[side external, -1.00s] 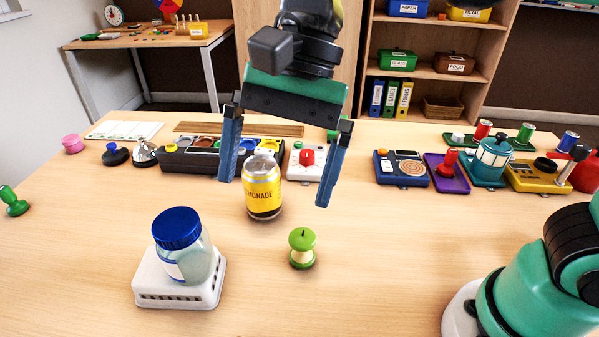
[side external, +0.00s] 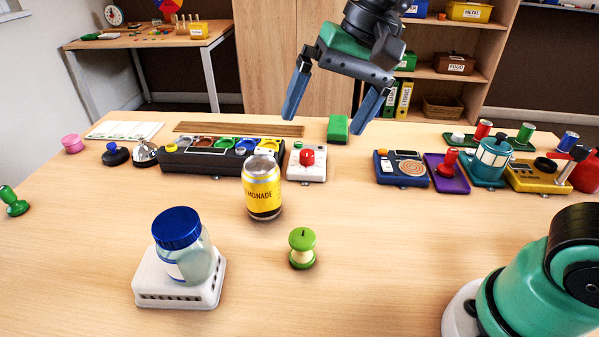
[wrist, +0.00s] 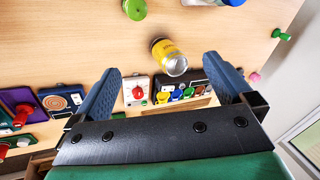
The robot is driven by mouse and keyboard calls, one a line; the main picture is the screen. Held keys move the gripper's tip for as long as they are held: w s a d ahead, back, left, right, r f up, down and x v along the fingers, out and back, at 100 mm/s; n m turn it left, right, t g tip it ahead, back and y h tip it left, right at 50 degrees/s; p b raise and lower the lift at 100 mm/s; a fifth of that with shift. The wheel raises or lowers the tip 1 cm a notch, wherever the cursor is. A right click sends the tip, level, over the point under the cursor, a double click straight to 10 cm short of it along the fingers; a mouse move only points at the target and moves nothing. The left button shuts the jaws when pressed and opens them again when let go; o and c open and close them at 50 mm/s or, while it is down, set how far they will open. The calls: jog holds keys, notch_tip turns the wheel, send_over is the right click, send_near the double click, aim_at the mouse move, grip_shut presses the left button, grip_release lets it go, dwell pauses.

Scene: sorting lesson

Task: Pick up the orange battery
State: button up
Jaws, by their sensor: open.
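I cannot make out an orange battery in either view. My gripper (side external: 325,122) is open and empty, raised over the back of the table near the green block (side external: 338,128). Its two blue fingers are spread wide. In the wrist view my gripper (wrist: 162,65) shows nothing between its fingers in contact. A red cylinder (side external: 482,130), a green cylinder (side external: 525,133) and a blue cylinder (side external: 567,141) stand at the back right, too small to identify for sure.
A yellow lemonade can (side external: 262,190) stands mid-table. A blue-lidded jar (side external: 185,250) sits on a white vented block (side external: 180,296). A green spool-like piece (side external: 302,250) is in front. Several devices, including a blue one (side external: 402,168), line the back.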

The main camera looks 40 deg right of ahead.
jog(key=d+f+n+t+h, duration=0.1)
jog(key=d+f, duration=0.1)
jog(key=f, duration=0.1)
jog(key=d+f+n+t, duration=0.1)
jog(key=d+f+n, duration=0.1)
jog(key=d+f+n+t+h, duration=0.1)
jog(key=d+f, duration=0.2)
jog(key=shift+s+f+n+t+h, duration=0.3)
jog(key=shift+n, duration=0.1)
jog(key=shift+c, duration=0.2)
jog(key=shift+s+d+f+n+t, duration=0.1)
jog(key=shift+d+f+n+t, duration=0.25)
jog(key=shift+f, duration=0.2)
jog(key=c, duration=0.4)
